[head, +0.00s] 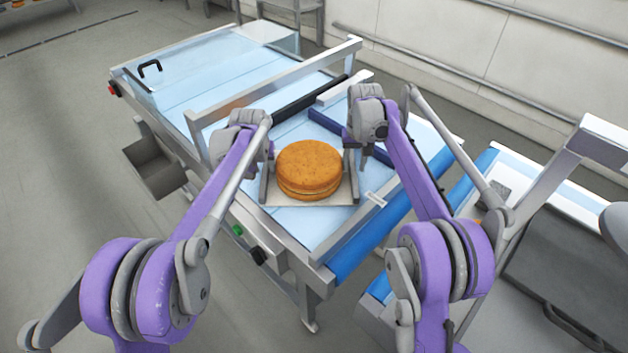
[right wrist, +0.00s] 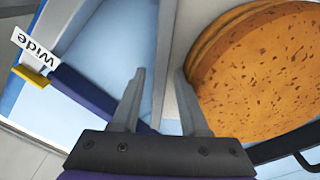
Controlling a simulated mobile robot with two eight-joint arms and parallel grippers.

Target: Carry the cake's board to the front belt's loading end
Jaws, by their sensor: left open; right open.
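A round golden-brown layered cake (head: 309,170) sits on a thin pale square board (head: 310,200) on the light-blue surface of a metal-framed machine. My left gripper (head: 267,178) is at the board's left side, open. My right gripper (head: 355,165) is at the board's right side, open. In the right wrist view, my right gripper's fingers (right wrist: 160,105) are apart near the board's edge, with the cake (right wrist: 262,70) just to the right. I cannot tell whether either gripper's fingers touch the board. The front belt's loading end cannot be told with certainty.
A blue roller edge (head: 365,245) runs along the machine's front right. Another blue-edged unit (head: 470,180) stands at right. A metal crossbar (head: 270,90) spans the machine behind.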

